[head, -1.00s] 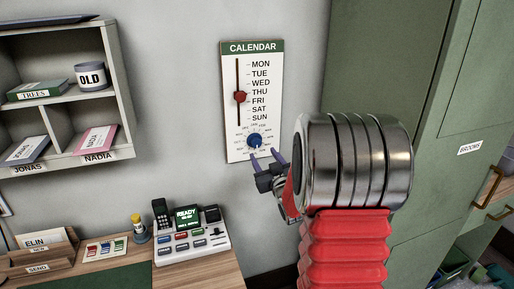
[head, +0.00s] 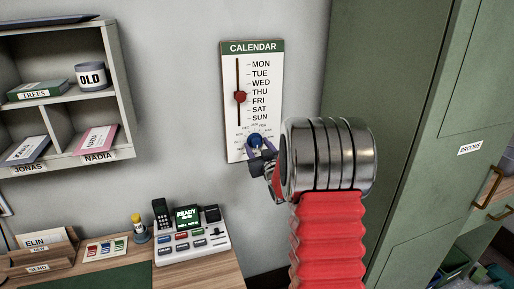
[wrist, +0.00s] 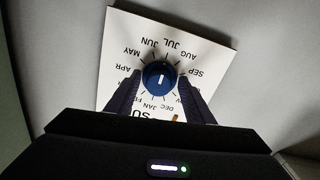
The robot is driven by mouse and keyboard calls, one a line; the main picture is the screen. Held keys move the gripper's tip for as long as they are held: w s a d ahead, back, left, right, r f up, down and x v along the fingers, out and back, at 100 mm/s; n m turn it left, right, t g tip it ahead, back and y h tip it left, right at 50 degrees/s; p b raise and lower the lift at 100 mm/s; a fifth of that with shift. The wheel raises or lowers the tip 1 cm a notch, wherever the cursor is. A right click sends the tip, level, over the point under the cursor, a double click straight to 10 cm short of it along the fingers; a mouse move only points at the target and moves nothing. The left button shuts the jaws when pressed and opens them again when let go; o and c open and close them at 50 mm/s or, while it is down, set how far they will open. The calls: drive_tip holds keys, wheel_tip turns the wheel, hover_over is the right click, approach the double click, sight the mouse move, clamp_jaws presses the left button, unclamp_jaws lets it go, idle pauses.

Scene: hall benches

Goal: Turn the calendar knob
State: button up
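The white calendar board (head: 265,60) with a green header hangs on the wall. Its blue round knob (head: 255,140) sits low on the board inside a ring of month names. In the wrist view the knob (wrist: 158,77) has a white line, roughly upright in the picture; the months appear upside down. My gripper (head: 260,147) is at the knob. Its two dark fingers (wrist: 160,84) are apart, one on each side of the knob; I cannot tell whether they touch it. In the head view the fingers hide part of the month ring.
A red slider (head: 240,97) sits on the board's day slot, near THU and FRI. A green cabinet (head: 385,75) stands close on the right. A shelf (head: 118,80) is at the left. A button console (head: 190,240) stands on the desk below. Wall left of the board is clear.

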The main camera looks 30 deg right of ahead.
drive_tip(key=c, duration=0.9)
drive_tip(key=shift+a, duration=0.15)
drive_tip(key=shift+c, duration=0.4)
drive_tip(key=shift+m, duration=0.4)
drive_tip(key=m, duration=0.5)
drive_tip(key=shift+r, duration=0.1)
drive_tip(key=m, duration=0.5)
drive_tip(key=shift+m, duration=0.4)
